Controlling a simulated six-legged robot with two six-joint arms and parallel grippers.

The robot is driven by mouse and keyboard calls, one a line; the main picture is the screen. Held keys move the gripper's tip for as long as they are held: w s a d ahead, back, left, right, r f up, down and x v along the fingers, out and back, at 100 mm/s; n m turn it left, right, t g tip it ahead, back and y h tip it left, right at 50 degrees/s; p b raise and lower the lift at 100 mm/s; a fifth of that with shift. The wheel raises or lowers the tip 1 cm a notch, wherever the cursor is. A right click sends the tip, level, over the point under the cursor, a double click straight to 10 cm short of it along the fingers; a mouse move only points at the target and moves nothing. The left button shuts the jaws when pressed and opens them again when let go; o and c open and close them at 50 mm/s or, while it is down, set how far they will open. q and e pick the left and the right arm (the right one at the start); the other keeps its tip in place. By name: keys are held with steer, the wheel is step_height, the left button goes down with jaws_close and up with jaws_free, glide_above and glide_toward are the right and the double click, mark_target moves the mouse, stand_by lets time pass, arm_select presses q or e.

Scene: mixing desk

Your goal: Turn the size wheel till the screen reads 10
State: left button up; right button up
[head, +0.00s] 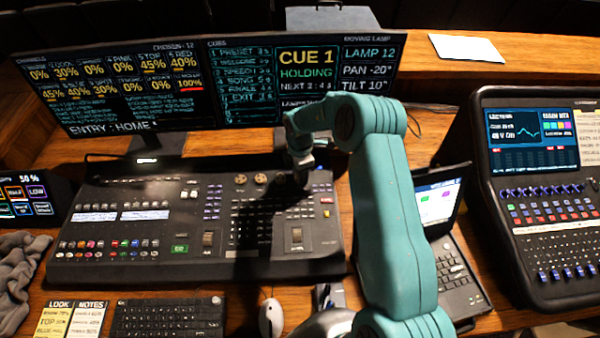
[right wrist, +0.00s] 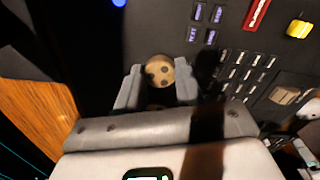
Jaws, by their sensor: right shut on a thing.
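My right gripper (head: 301,172) reaches down at the back right of the lighting desk (head: 100,245). In the right wrist view, its two grey fingers (right wrist: 158,88) stand on either side of a round tan wheel with dark dots (right wrist: 160,71) and are shut on it. No label shows on this wheel, so I cannot tell if it is the size wheel. In the head view the gripper hides it. The right screen (head: 368,64) reads LAMP 12, PAN -20° and TILT 10°; my arm covers its lower part, and no size value shows. My left gripper is not in view.
More tan wheels (head: 261,178) sit left of the gripper. A laptop (head: 437,205) and a second console (head: 545,225) stand at the right. A keyboard (head: 168,318) and mouse (head: 271,317) lie in front.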

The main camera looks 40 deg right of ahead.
steer(key=n, duration=0.6)
steer(key=shift+w+d+r+n, duration=0.15)
steer(key=shift+w+r+n, duration=0.05)
steer(key=shift+r+n, duration=0.15)
stand_by(0.5)
steer(key=o, duration=0.9)
steer(key=shift+o, duration=0.7)
steer(key=shift+s, duration=0.15)
steer(key=shift+f, duration=0.1)
steer(key=shift+r, duration=0.2)
step_height(320, 180, up, 16)
steer(key=b, duration=0.2)
steer(key=shift+b, duration=0.3)
